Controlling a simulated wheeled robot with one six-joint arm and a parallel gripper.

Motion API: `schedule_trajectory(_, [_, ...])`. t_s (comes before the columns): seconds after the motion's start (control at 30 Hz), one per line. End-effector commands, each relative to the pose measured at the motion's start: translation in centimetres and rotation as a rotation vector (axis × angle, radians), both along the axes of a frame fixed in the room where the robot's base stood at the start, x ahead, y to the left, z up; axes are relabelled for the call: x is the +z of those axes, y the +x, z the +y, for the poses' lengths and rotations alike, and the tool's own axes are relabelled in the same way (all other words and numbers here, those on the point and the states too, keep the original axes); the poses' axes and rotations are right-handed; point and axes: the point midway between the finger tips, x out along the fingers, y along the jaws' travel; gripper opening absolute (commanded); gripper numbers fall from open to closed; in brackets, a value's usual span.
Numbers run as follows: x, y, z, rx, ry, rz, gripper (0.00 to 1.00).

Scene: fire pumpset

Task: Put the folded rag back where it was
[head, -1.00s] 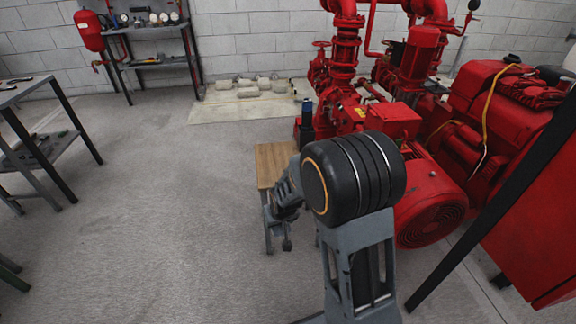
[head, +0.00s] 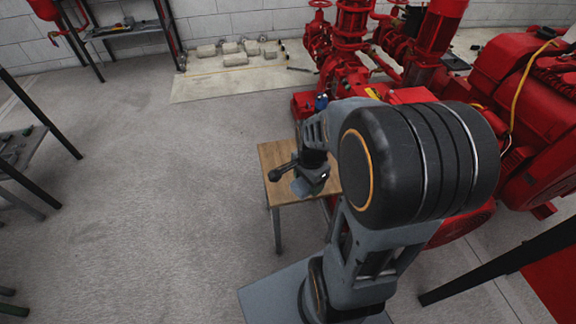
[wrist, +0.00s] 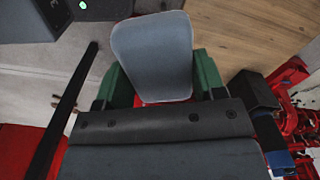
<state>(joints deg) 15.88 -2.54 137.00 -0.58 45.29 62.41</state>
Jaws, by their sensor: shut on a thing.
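The folded rag (wrist: 152,55) is a grey-blue flat piece with rounded corners. In the wrist view it sits between the green fingers of my gripper (wrist: 160,72), which is shut on it. In the head view my gripper (head: 312,184) is over the small wooden table (head: 272,155). The rag shows there as a small pale patch (head: 300,187) near the table's front edge. The wooden top also shows at the upper right of the wrist view (wrist: 245,35). I cannot tell whether the rag touches the top.
Red pumps and pipes (head: 345,40) stand close behind and right of the table. A pale mat (head: 220,82) with several light pieces lies at the back wall. Dark-framed benches (head: 35,150) stand at the left. The floor left of the table is clear.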

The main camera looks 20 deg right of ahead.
Motion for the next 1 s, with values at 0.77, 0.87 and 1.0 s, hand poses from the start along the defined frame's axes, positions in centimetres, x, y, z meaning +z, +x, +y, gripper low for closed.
schedule_trajectory(0.77, [-8.5,11.8,-1.6,-0.020,0.005,0.001,0.44])
schedule_trajectory(0.87, [-8.7,12.0,-1.6,-0.019,0.005,0.000,0.44])
schedule_trajectory(1.0, [-9.7,12.6,-1.6,-0.019,0.006,0.002,0.44])
